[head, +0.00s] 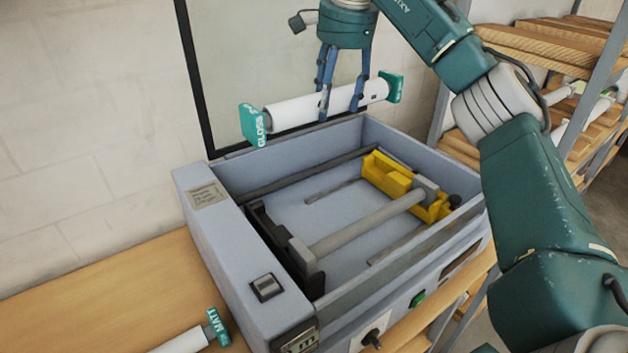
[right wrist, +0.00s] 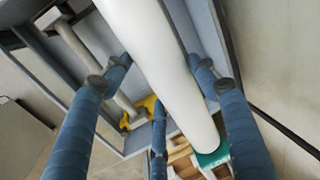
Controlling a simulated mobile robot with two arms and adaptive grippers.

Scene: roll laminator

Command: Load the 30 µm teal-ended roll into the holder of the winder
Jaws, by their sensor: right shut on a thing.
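A white roll with teal ends (head: 291,112) hangs above the back of the open machine. Its left end block reads GLOSS; I cannot read a 30 µm mark. My right gripper (head: 341,112) is shut around its middle from above, and the roll tilts slightly up to the right. In the right wrist view the white roll (right wrist: 165,70) runs between my blue fingers, one teal end showing at the bottom. The winder (head: 232,243) is a grey-blue box with its lid up. Inside, a grey bar (head: 365,224) runs between a black bracket (head: 283,246) and a yellow bracket (head: 393,179).
Another roll with a teal end marked MATT (head: 216,328) lies on the wooden bench (head: 110,300) at the lower left. Shelves (head: 545,45) with boards and rolls stand at the right. The raised lid (head: 250,60) stands behind the held roll.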

